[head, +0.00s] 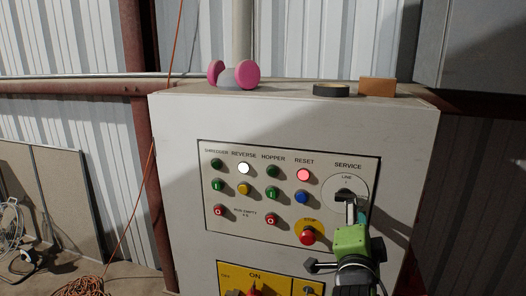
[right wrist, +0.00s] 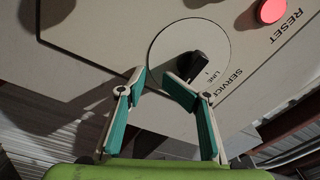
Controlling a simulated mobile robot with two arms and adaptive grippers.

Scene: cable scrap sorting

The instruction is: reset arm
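The white control cabinet carries a button panel (head: 230,225). Its round SERVICE dial (head: 360,183) has a black selector knob (right wrist: 187,66), close to the word LINE. My right gripper (head: 347,203) is in front of the dial in the head view and partly covers it. In the right wrist view its two teal-lined fingers (right wrist: 155,82) are apart with nothing between them, and the knob is just beyond the right fingertip. I cannot tell whether they touch. The RESET lamp (head: 303,174) glows red, with a blue button (head: 302,197) below it. My left gripper is not in view.
A red STOP button (head: 307,235) is left of my right gripper. Pink earmuffs (head: 247,75), a black tape roll (head: 331,90) and an orange block (head: 378,86) sit on the cabinet top. An orange cable coil (head: 85,288) lies on the floor at left.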

